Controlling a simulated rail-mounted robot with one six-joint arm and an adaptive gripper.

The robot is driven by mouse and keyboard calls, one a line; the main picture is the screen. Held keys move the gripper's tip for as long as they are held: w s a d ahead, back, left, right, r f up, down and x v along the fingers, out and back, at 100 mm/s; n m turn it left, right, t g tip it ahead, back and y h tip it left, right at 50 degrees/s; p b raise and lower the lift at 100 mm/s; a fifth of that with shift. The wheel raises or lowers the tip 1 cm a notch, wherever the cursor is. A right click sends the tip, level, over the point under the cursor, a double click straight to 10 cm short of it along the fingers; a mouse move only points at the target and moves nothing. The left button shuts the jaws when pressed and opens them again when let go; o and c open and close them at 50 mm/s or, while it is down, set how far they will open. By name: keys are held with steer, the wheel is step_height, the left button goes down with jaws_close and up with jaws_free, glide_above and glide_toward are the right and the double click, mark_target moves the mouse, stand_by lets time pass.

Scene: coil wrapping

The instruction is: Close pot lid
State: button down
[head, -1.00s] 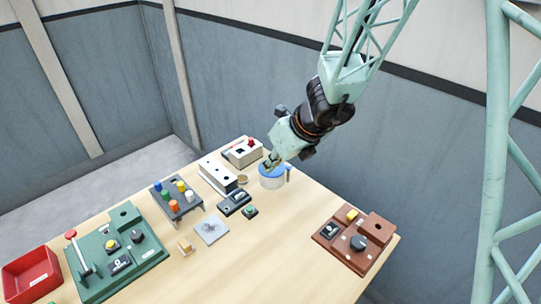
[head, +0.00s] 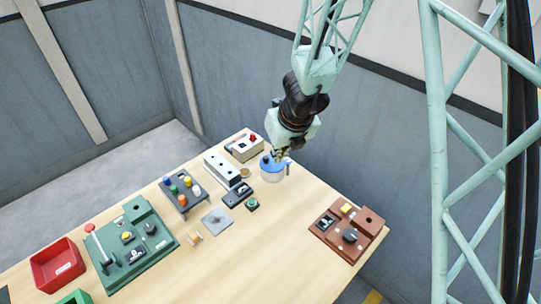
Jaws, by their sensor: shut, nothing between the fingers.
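The pot (head: 271,175) is a small pale cylinder with a handle at its right side, standing near the far edge of the table. The blue lid (head: 268,163) lies over the top of the pot; whether it is fully seated is too small to tell. My gripper (head: 279,156) is shut and empty, pointing down right above the lid's right part. It covers some of the lid, and I cannot tell if the fingertips touch it.
Left of the pot stand a white block with holes (head: 222,168) and a white box with a red knob (head: 245,147). A brown panel (head: 347,231) is at the right, a green panel (head: 130,245) at the left. The middle front of the table (head: 250,255) is clear.

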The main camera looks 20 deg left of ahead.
mark_target(267, 160)
steer(key=shift+w+f, duration=0.1)
steer(key=shift+f, duration=0.05)
stand_by(0.5)
steer(key=b+x, duration=0.6)
steer(key=x, duration=0.4)
steer(key=shift+w+a+p, duration=1.25)
steer(key=shift+w+p, duration=0.2)
steer(key=shift+p, duration=0.15)
steer(key=shift+w+a+r, duration=0.1)
steer(key=shift+w+r, duration=0.05)
steer(key=shift+r, duration=0.1)
steer(key=shift+w+a+p, duration=0.4)
steer(key=shift+w+p, duration=0.15)
steer(key=shift+p, duration=0.35)
steer(key=shift+s+f, duration=0.1)
steer(key=shift+s, duration=0.05)
